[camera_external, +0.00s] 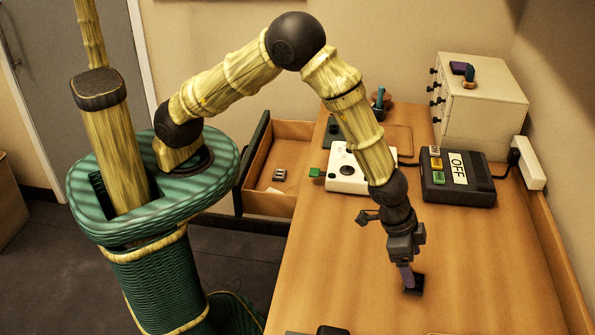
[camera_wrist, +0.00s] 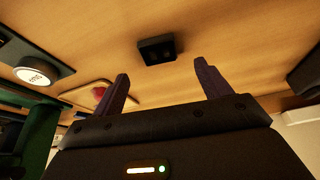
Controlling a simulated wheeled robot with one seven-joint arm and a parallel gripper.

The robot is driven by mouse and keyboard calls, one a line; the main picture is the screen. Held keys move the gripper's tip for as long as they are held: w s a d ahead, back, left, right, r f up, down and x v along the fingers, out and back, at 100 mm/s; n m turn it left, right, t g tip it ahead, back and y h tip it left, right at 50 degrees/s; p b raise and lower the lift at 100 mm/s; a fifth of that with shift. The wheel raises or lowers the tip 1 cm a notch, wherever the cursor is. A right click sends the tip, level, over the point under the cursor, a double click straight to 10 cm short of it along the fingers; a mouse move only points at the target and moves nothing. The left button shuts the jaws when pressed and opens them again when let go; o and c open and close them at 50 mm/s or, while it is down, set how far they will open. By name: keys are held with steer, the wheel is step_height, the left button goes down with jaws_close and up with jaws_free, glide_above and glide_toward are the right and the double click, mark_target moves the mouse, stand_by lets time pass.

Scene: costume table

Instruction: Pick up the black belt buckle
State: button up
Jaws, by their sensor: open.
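The black belt buckle (camera_wrist: 157,50) appears as a small dark block with two openings, flat on the wooden table in the wrist view. It lies beyond and between my two fingertips, with a gap to them. In the external view it is the dark piece (camera_external: 416,284) beside my fingertips, partly covered by them. My gripper (camera_external: 408,279) points down at the table there. In the wrist view my gripper (camera_wrist: 162,82) has its two purple-grey fingers spread apart, with nothing between them.
A white box (camera_external: 348,172), a black box marked OFF (camera_external: 458,180) and a white drawer cabinet (camera_external: 480,105) stand farther back. An open drawer (camera_external: 265,200) at the table's left holds a small grey piece (camera_external: 279,174). The table around my gripper is mostly clear.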

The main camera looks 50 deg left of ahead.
mark_target(417, 281)
steer(key=shift+p+x, duration=1.15)
steer(key=shift+x, duration=1.5)
steer(key=shift+s, duration=0.15)
steer(key=c, duration=1.1)
